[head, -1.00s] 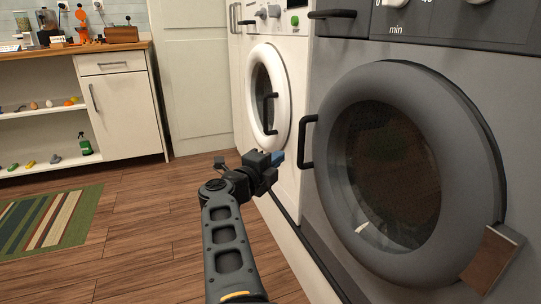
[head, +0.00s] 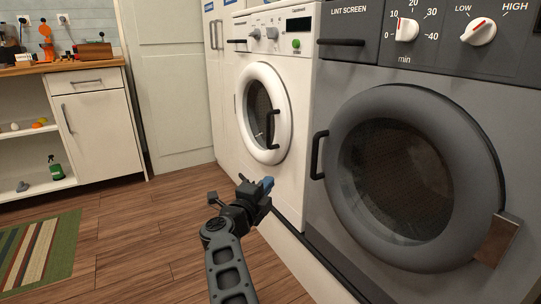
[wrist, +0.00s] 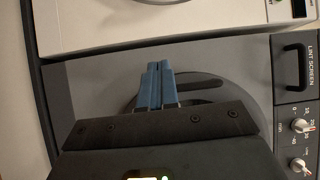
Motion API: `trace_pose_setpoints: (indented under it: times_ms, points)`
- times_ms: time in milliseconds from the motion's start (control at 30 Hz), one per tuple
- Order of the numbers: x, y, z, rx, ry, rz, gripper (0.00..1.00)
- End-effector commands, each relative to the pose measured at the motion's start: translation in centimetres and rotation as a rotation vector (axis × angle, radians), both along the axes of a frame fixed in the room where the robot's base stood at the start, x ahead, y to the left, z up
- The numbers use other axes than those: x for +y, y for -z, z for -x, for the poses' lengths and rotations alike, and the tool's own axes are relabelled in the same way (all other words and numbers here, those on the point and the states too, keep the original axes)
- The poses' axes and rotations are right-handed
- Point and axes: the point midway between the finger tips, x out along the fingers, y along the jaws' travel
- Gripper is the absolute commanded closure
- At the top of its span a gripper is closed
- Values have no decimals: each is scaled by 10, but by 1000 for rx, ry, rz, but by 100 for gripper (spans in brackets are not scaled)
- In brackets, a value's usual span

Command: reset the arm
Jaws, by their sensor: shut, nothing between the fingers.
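My gripper (head: 267,184) is in the lower middle of the head view, in front of the white washer and the grey dryer. My arm reaches up to it from the bottom edge. In the wrist view its blue fingers (wrist: 158,85) are together with nothing between them. They point toward the grey machine's front, and I see no contact with it.
The grey dryer (head: 300,195) stands close on the right, its round door (head: 470,170) shut. The white washer (head: 292,75) is beside it, door shut. A counter with shelves (head: 85,84) and a striped rug (head: 62,245) are at left. Wooden floor (head: 140,215) between is clear.

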Motion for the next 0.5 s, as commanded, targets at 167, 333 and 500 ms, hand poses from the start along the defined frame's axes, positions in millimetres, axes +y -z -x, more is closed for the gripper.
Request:
trace_pose_setpoints:
  times_ms: [167, 333, 500]
  points:
    - [-83, 48, 21, -24, 24, 189, 100]
    - [-153, 84, 58, -37, 23, 381, 100]
    - [-211, 113, 108, -30, 4, 565, 100]
